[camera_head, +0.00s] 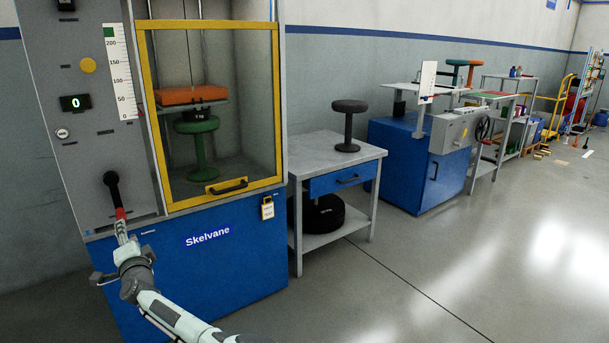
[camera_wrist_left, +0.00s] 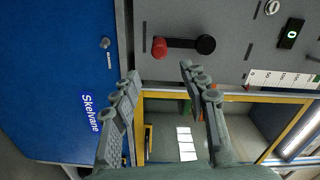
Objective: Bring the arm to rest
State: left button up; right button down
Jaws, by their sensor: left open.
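My left arm (camera_head: 176,318) reaches in from the bottom of the head view toward the test machine's (camera_head: 185,285) grey panel. My left gripper (camera_head: 122,238) is open just below the lever (camera_head: 113,188), which hangs down with a red end. In the left wrist view the open fingers (camera_wrist_left: 160,72) point at the lever's red knob (camera_wrist_left: 159,46), with nothing between them. The knob looks a little beyond the fingertips; the exact gap is hard to judge. My right gripper is not in view.
Behind the machine's yellow-framed door (camera_head: 217,203), an orange block (camera_head: 192,95) sits above a green stool (camera_head: 200,150). The display (camera_head: 75,102) reads 0. A grey table (camera_head: 322,155) with a dark stool (camera_head: 348,125) stands right. Open floor (camera_head: 450,270) lies in front.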

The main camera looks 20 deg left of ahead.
pick_arm(q)
jog(key=s+d+f+n+h+p, duration=0.15)
jog(key=d+n+h, duration=0.3)
jog(key=n, duration=0.55)
jog(key=d+f+n+t+h, duration=0.1)
jog(key=d+f+n+h, duration=0.3)
jog(key=n, duration=0.7)
jog(key=s+d+r+n+h, duration=0.1)
jog(key=d+n+h, duration=0.2)
jog(key=d+n, duration=0.5)
jog(key=s+d+f+m+g+h+p, duration=0.1)
jog(key=s+d+f+m+g, duration=0.4)
jog(key=s+d+f+m, duration=0.6)
jog(key=s+d+f+m+g, duration=0.2)
jog(key=s+d+f+m, duration=0.1)
jog(key=s+m, duration=0.4)
jog(key=s+d+f+m+g, duration=0.2)
jog(key=s+d+f+m, duration=0.2)
jog(key=s, duration=0.6)
notch_tip(320, 180, down, 2)
jog(key=m, duration=0.3)
jog(key=shift+s+d+m+g+p, duration=0.15)
jog(key=shift+m+g+p, duration=0.15)
jog(key=shift+g, duration=0.1)
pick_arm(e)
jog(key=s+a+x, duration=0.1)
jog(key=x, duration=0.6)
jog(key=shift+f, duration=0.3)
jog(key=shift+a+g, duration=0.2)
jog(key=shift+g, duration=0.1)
